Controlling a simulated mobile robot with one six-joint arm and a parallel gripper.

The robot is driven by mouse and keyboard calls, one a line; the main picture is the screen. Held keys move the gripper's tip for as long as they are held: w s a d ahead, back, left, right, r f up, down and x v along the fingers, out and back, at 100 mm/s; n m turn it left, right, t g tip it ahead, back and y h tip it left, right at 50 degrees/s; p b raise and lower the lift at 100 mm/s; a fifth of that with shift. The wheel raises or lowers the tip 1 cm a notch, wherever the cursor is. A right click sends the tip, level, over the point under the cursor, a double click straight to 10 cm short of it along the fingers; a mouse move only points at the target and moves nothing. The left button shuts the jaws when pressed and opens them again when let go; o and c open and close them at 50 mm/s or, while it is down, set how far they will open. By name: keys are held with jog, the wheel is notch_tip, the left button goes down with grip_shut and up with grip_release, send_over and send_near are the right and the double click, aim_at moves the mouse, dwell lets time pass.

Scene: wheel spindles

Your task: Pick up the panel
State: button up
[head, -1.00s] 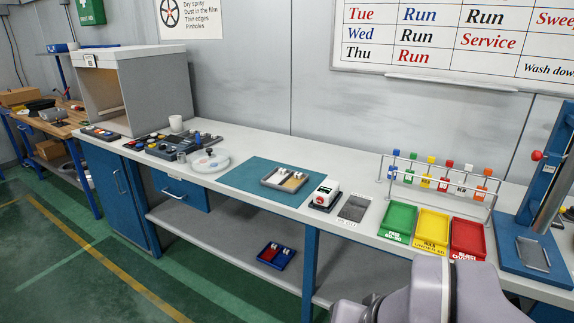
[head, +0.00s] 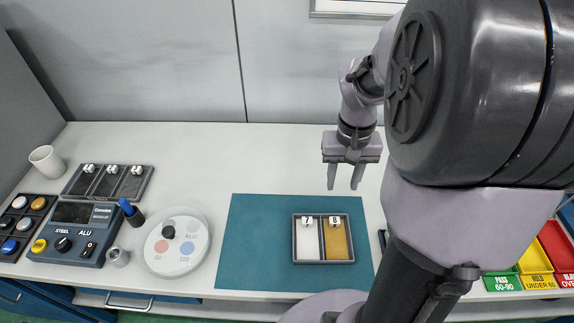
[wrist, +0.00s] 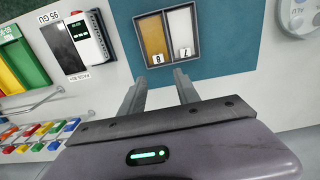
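A dark grey tray (head: 323,262) lies on the teal mat and holds two flat panels. The left compartment has a white panel (head: 307,241) with a tag reading 7. The right one has an ochre panel (head: 337,242) with a tag reading 8. My gripper (head: 343,182) is open and empty, above the bench and behind the tray in the head view. In the wrist view, my gripper (wrist: 158,82) has its fingers spread below the tray, apart from it. There the ochre panel (wrist: 153,38) is left and the white panel (wrist: 181,31) right.
The teal mat (head: 260,235) has free room left of the tray. A round dish (head: 172,247) and a meter (head: 75,240) stand further left. A gauge (wrist: 91,36) stands beside the mat. Coloured bins (head: 555,245) are at the right. The wall is behind the bench.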

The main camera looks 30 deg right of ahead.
notch_tip(320, 180, down, 3)
jog(key=s+b, duration=0.2)
jog(key=b, duration=0.3)
send_over(335, 223)
jog(key=f, duration=0.9)
jog(key=shift+s+a, duration=0.1)
jog(key=shift+s, duration=0.2)
jog(key=f+b, duration=0.1)
jog(key=f, duration=0.1)
jog(key=f+b, duration=0.2)
jog(key=f, duration=0.1)
jog(key=shift+w+f, duration=0.3)
jog(key=shift+f, duration=0.05)
jog(key=shift+r, duration=0.15)
grip_shut()
